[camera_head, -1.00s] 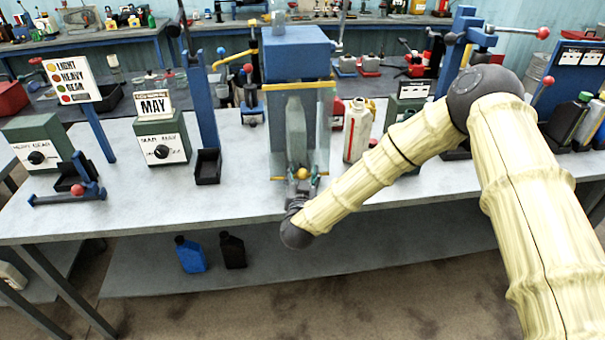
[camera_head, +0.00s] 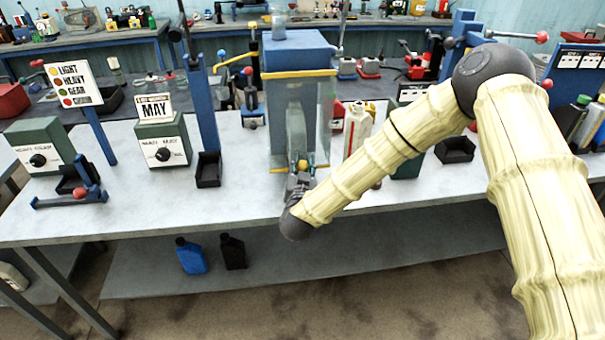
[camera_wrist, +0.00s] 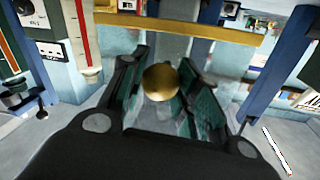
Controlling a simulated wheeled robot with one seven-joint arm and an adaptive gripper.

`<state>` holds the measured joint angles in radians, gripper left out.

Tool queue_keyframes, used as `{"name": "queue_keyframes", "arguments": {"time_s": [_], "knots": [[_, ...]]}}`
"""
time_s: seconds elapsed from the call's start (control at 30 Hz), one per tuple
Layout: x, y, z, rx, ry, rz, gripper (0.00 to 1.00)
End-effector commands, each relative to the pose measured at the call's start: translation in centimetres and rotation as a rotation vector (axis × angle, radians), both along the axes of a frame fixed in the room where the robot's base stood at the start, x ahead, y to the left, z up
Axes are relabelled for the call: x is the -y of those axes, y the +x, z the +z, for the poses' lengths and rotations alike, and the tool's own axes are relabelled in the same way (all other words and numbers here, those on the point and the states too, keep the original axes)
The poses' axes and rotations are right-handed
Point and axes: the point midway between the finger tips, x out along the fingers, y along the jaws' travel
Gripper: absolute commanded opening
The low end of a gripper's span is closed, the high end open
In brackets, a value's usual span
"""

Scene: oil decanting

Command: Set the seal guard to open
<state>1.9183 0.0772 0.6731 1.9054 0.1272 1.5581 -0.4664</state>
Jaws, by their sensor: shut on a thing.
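The seal guard is a clear panel (camera_head: 297,125) with a yellow bar (camera_head: 299,73) across its top, at the front of a blue housing (camera_head: 296,50) on the bench. The bar also crosses the wrist view (camera_wrist: 190,27). A brass ball knob (camera_head: 302,165) sits low on the guard. My gripper (camera_head: 300,172) is shut on this knob from the front. In the wrist view the knob (camera_wrist: 160,82) sits between my two dark green finger pads (camera_wrist: 165,95). The fingers partly hide the knob's mount.
A white bottle with a red stripe (camera_head: 357,130) stands right of the housing, close to my forearm. A blue post with a black tray (camera_head: 208,169) stands to the left, beside a green MAY dial box (camera_head: 162,142). The bench front between them is clear.

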Motion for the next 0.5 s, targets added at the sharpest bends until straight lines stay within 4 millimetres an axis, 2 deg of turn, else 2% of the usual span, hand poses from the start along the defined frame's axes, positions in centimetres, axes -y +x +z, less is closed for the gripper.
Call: {"name": "queue_keyframes", "arguments": {"time_s": [0.03, 0.5], "knots": [[0.0, 0.2, 2.4, 0.01, 0.0, -0.002, 0.0], [0.1, 0.2, 16.9, 0.013, 0.001, -0.003, 0.0]]}}
